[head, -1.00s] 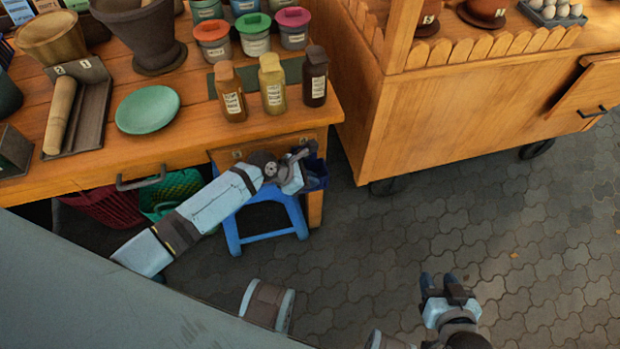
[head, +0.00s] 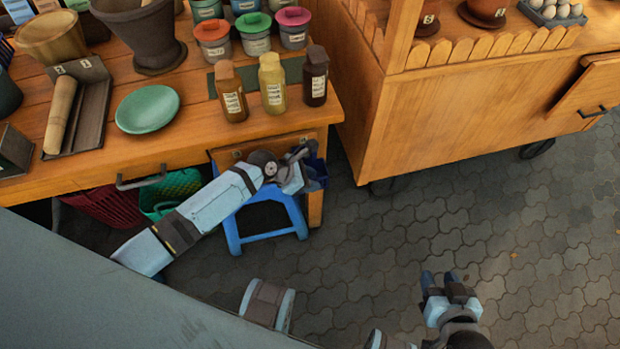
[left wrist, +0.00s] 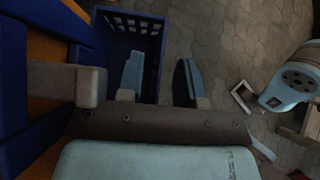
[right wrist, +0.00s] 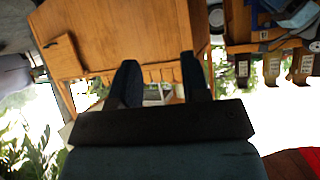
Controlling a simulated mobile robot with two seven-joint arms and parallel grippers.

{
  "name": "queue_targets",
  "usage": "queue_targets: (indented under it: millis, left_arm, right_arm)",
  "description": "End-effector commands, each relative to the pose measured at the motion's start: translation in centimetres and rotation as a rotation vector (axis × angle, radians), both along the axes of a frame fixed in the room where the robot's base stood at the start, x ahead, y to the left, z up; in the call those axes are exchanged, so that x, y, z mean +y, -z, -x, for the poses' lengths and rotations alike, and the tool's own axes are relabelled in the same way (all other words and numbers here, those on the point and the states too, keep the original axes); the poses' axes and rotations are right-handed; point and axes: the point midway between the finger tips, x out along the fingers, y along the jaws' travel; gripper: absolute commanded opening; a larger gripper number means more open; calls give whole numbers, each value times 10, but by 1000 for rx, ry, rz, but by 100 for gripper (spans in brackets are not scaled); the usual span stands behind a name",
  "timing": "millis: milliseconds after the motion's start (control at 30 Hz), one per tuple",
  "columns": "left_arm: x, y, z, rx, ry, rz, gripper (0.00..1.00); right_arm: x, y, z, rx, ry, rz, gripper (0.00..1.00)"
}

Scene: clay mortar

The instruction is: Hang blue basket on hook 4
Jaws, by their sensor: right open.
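The blue basket (head: 320,174) is at the front right corner of the wooden table, mostly hidden behind my left gripper (head: 303,170) in the head view. In the left wrist view, the basket (left wrist: 140,25) shows its perforated wall and dark inside. My left gripper (left wrist: 158,80) is open there, one finger over the basket's inside and the other outside its right wall. The wall lies between the fingers; I cannot tell whether they touch it. My right gripper (head: 447,284) is open and empty over the paving; its spread fingers show in the right wrist view (right wrist: 160,78). I cannot make out hook 4.
A blue stool (head: 232,234) stands below my left forearm. A green basket (head: 178,188) and a dark red basket (head: 108,206) are under the table (head: 200,140). Bottles and a green plate (head: 148,109) stand on top. A wooden cart (head: 440,120) is to the right. The paving between is clear.

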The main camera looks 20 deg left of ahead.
Motion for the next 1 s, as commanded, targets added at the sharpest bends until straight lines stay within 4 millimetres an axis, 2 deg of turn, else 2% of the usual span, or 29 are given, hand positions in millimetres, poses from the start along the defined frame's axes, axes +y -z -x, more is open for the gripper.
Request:
queue_targets:
  millis: [167,500,700,1000]
  left_arm:
    - [8,-10,5,0,-1,0,34]
    - [51,-63,35,0,0,-2,34]
    - [72,-88,49,-1,0,-2,34]
    - [81,-98,55,-1,0,1,34]
  right_arm:
    - [0,-4,0,2,1,-1,43]
    - [-1,-10,3,28,7,-6,43]
    - [-2,-13,2,34,13,-10,43]
    - [-2,-10,3,42,16,-11,43]
